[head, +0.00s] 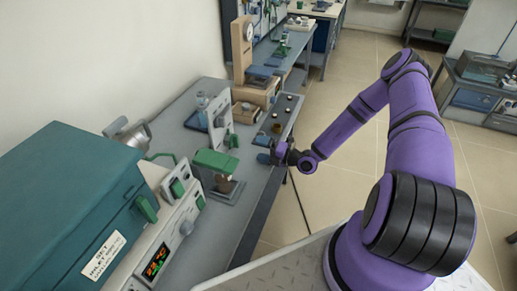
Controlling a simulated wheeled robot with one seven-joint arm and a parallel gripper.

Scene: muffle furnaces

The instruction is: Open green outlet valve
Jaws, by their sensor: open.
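My gripper (266,157) is over the right edge of the grey bench, at the end of my purple arm. Its jaws are small in the head view and it appears empty. Several green parts show to its left, and I cannot tell which is the green outlet valve. A small green knob (232,141) is on a white unit left of the gripper. A green block (216,161) tops a small stand. Green switches (178,188) are on the white control panel. A green handle (146,208) is on the teal furnace. The gripper is apart from all of these.
The teal muffle furnace (60,190) fills the left front, beside a white panel with a lit display (155,265). A beige balance-like instrument (243,50) stands at the bench's far end. Other benches are behind and at right. The tiled floor (340,170) right of the bench is clear.

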